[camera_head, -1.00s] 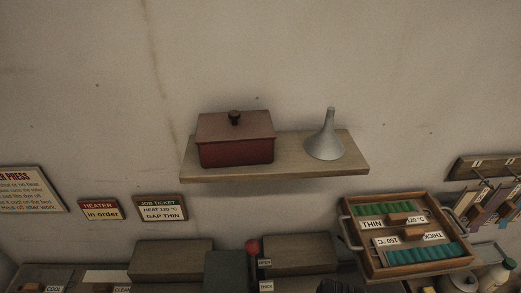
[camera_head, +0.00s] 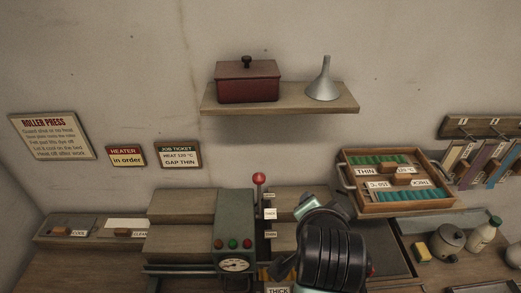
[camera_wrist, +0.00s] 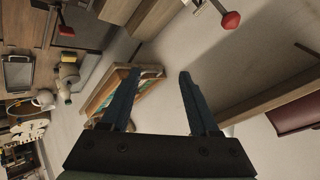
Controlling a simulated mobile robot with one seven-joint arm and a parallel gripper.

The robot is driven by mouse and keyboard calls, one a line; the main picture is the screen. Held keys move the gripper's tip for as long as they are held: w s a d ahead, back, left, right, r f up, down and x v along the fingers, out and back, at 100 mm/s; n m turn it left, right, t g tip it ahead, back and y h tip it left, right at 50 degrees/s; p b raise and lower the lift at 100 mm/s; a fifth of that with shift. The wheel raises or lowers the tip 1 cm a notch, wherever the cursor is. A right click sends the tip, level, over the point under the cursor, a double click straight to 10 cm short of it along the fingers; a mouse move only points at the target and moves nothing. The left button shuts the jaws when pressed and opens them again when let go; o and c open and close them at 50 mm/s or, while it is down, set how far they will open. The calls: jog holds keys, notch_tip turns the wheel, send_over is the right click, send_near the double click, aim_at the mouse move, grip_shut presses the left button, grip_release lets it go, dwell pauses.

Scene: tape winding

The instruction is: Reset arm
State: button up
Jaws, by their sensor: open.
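My gripper (camera_wrist: 159,74) is open in the wrist view, its two dark blue fingers spread with nothing held between them. The wooden tray with THIN and THICK labels (camera_wrist: 97,104) shows behind the left finger, apart in depth as far as I can tell. In the head view my dark arm rises at the lower middle, in front of the right side of the roller press (camera_head: 234,215). The fingers cannot be made out there. The press has a red-knobbed lever (camera_head: 259,180) standing upright, coloured buttons and a dial.
A wall shelf (camera_head: 290,104) holds a red lidded box (camera_head: 247,82) and a grey funnel (camera_head: 323,82). The labelled tray (camera_head: 394,209) is right of my arm. A pot (camera_head: 450,239) and bottle (camera_head: 484,235) stand at the right. Coloured strips hang from a rack (camera_head: 486,126).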

jog(key=a+r+n+t+b, duration=0.15)
jog(key=r+t, duration=0.25)
jog(key=r, duration=0.4)
jog(key=a+r+n+t+b, duration=0.1)
jog(key=a+r+n+t, duration=0.2)
jog(key=r, duration=0.6)
jog(key=a+r+n+t+b, duration=0.15)
jog(key=r+t, duration=0.25)
jog(key=r, duration=0.4)
jog(key=s+a+r+n+t+y, duration=0.1)
jog(key=s+a+r+n+t, duration=0.1)
jog(key=s+r, duration=0.3)
jog(key=s+a+r+n+t+y, duration=0.1)
jog(key=s+a+r+n+t, duration=0.1)
jog(key=s+r, duration=0.4)
notch_tip(320, 180, up, 3)
jog(key=n+t, duration=0.1)
jog(key=t, duration=0.1)
jog(key=shift+s+a+f+t+b, duration=0.2)
jog(key=shift+t+b, duration=0.1)
jog(key=shift+b, duration=0.1)
